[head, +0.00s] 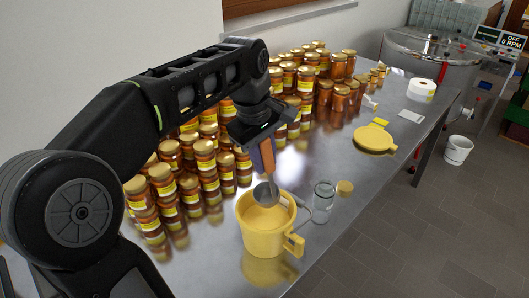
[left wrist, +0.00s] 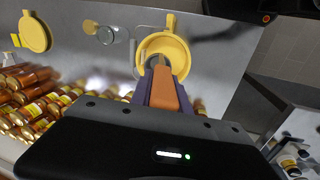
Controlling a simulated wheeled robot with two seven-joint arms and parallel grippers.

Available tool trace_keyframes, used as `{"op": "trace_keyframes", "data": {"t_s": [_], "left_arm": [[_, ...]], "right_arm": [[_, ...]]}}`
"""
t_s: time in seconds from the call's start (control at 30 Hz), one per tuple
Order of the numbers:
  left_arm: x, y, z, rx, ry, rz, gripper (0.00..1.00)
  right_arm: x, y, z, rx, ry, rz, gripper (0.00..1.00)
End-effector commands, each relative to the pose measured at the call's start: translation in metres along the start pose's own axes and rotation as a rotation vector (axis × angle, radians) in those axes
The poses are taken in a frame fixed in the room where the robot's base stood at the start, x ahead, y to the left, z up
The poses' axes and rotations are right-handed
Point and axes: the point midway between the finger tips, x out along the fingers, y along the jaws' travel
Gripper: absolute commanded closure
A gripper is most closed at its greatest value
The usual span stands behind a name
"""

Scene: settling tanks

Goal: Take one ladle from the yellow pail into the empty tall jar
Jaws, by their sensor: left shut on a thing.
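The yellow pail (head: 267,238) stands on the steel table near its front edge; it also shows in the left wrist view (left wrist: 143,47). My left gripper (head: 264,164) is shut on the brown handle of the ladle (head: 266,194). The ladle's metal bowl is at the pail's mouth, tilted; I cannot tell whether it touches the contents. In the left wrist view the handle (left wrist: 164,90) runs from the gripper toward the pail. The empty clear tall jar (head: 322,200) stands just right of the pail, open. My right gripper is not in view.
A gold lid (head: 345,187) lies beside the jar. A yellow pail lid (head: 375,139) lies farther back. Many filled honey jars (head: 205,165) crowd the table's left and back. A white roll (head: 421,90) is at the far right. The table between jar and yellow lid is clear.

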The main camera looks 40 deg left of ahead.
Motion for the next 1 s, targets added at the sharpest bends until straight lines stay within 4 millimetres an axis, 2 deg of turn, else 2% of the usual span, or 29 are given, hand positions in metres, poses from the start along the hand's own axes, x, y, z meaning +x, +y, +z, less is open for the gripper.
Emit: {"op": "trace_keyframes", "data": {"t_s": [0.1,1.0], "left_arm": [[0.014,-0.003,0.000,0.000,0.000,0.000,1.00],[0.091,-0.018,0.002,0.001,0.000,0.000,1.00]], "right_arm": [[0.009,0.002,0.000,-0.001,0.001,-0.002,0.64],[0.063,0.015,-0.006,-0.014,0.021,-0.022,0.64]]}}
